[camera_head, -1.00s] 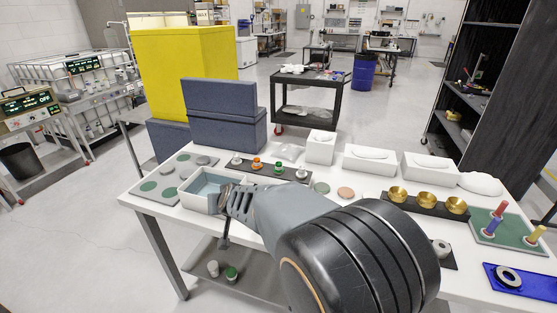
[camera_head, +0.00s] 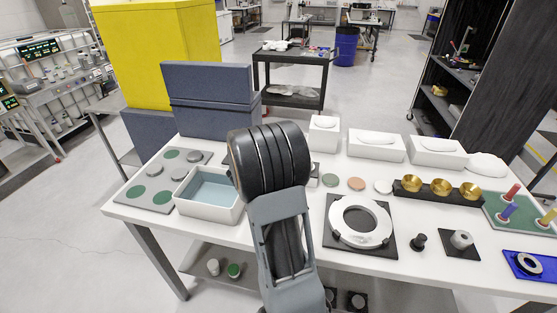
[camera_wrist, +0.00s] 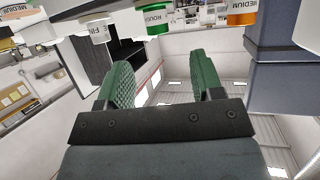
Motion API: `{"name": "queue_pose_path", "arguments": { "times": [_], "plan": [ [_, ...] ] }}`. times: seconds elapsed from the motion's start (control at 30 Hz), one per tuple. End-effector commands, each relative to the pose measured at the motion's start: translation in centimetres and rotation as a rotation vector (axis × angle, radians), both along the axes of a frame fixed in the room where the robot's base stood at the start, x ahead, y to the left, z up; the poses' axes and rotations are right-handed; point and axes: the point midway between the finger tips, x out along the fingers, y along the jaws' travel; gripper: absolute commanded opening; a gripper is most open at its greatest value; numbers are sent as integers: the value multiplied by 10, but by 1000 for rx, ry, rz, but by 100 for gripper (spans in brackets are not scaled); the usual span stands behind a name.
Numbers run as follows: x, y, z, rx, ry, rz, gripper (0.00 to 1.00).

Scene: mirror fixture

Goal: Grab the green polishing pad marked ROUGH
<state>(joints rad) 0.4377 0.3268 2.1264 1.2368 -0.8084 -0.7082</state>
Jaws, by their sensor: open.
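In the wrist view, a green piece marked ROUGH (camera_wrist: 155,18) hangs into the top edge, just beyond my gripper (camera_wrist: 165,72). The open fingers are empty and sit apart from it. An orange piece marked MEDIUM (camera_wrist: 242,14) is to its right, and a whitish piece with a FINE label (camera_wrist: 98,32) is to its left. In the head view my arm hides the row of these pieces and my gripper. A flat green disc (camera_head: 330,180) lies on the table beside an orange disc (camera_head: 356,184) and a white disc (camera_head: 383,187).
A pale blue-lined tray (camera_head: 208,210) and a grey plate with green and grey discs (camera_head: 165,198) are on the left. A blue-grey box (camera_head: 210,115) stands behind. White boxes (camera_head: 376,147), brass cups on a black bar (camera_head: 438,200) and a ring fixture (camera_head: 362,246) fill the right.

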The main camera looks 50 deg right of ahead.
Motion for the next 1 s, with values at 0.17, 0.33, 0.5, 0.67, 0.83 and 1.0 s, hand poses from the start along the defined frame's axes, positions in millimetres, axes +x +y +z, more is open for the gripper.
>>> {"name": "queue_pose_path", "arguments": {
  "times": [0.17,0.33,0.5,0.67,0.83,1.0],
  "plan": [
    [4,-34,-13,1,1,-14,61],
    [9,-50,-19,0,0,-13,61],
    [12,-56,-21,0,0,-10,61],
    [19,-72,-27,2,0,-10,61],
    [26,-90,-35,1,0,-9,61],
    [29,-98,-39,0,-1,-6,61]
  ]
}}
